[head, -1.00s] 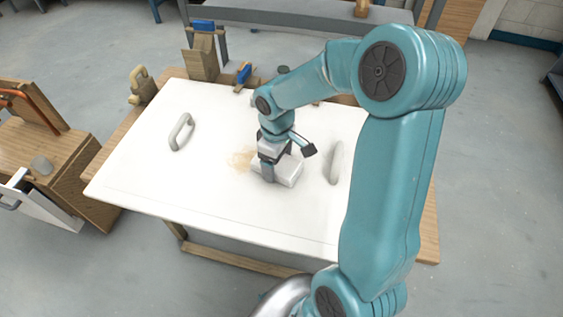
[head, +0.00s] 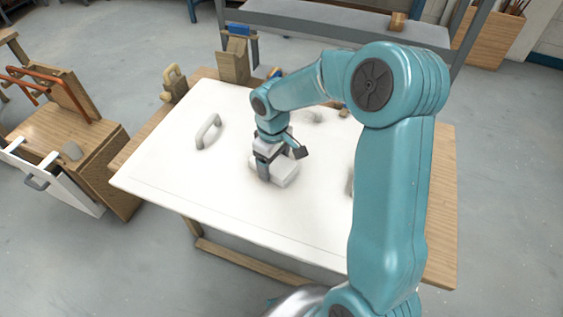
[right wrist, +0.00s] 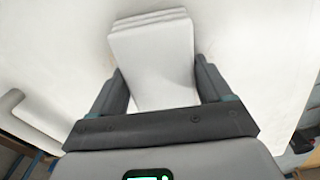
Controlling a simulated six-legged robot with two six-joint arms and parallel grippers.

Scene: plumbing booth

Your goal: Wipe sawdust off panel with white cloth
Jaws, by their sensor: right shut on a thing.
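The white panel (head: 165,165) lies flat on a wooden workbench, with a grey handle (head: 208,132) on its left part. A second handle (head: 350,182) is mostly hidden behind my right arm. My right gripper (head: 264,170) points down at the middle of the panel and is shut on the folded white cloth (head: 285,173). The cloth appears to rest on the panel. In the right wrist view the cloth (right wrist: 155,60) sits between the two dark fingers. My left gripper is out of view.
A wooden block (head: 233,62) and a tan clamp-like tool (head: 173,82) stand along the bench's back edge. A wooden stand with an orange-handled tool (head: 48,85) is at the left. A grey shelf (head: 310,20) is behind. Grey floor is open in front.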

